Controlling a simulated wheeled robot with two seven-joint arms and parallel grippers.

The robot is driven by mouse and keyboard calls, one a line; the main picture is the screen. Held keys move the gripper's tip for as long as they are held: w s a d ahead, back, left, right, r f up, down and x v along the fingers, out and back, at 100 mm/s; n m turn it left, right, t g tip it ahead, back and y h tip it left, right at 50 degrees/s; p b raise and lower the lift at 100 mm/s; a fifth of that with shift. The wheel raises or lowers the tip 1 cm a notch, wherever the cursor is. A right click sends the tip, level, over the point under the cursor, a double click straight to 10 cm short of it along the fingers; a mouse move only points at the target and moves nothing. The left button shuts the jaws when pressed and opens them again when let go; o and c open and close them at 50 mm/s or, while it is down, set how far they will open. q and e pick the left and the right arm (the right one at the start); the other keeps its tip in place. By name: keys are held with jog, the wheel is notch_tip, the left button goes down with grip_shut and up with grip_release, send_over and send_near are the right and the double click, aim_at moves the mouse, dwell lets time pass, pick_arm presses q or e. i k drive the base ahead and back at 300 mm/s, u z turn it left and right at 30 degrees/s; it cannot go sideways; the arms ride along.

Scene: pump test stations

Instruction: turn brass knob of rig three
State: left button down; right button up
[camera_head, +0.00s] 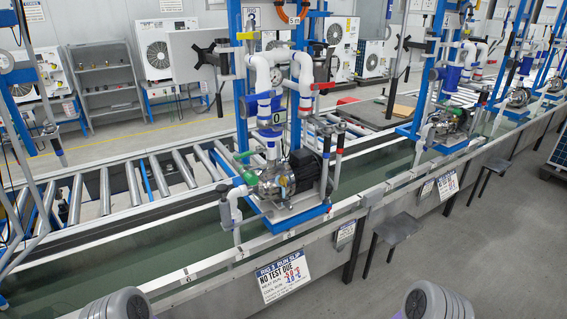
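The near rig (285,190) stands on a blue-edged base in the middle of the picture. A sign (252,16) at its top appears to read "RIG 3". It has white pipes (263,62), a blue upright frame, a round gauge (279,78) and a metal pump with a dark motor (304,172). Green handles (246,178) sit at its lower left and red handles (324,86) at its right. I cannot pick out a brass knob at this size. Neither gripper shows; only rounded grey parts of my arms reach in at the bottom edge.
A run slip (283,274) reading "NO TEST DUE" hangs on the bench front. Similar rigs (450,110) stand further right along the line. A roller conveyor (120,185) runs behind. A small stool (395,228) stands at the bench front; the grey floor right of it is clear.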

aim_at(282, 181)
jog(key=u, duration=0.25)
jog(key=i, duration=1.05)
jog(key=u, duration=0.6)
